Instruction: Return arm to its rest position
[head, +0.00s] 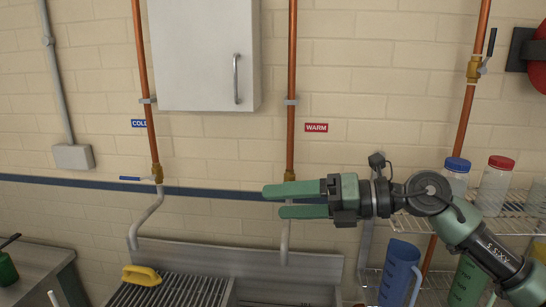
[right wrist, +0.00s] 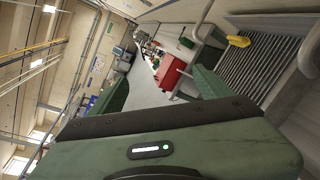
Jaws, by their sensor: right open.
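My right gripper (head: 290,200) is raised in front of the tiled wall in the head view. Its two green fingers point left, are apart and hold nothing. In the right wrist view the fingers (right wrist: 160,92) show on both sides with an empty gap between them. My right arm comes in from the lower right of the head view. My left gripper is not in view.
A white cabinet (head: 200,55) hangs above.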

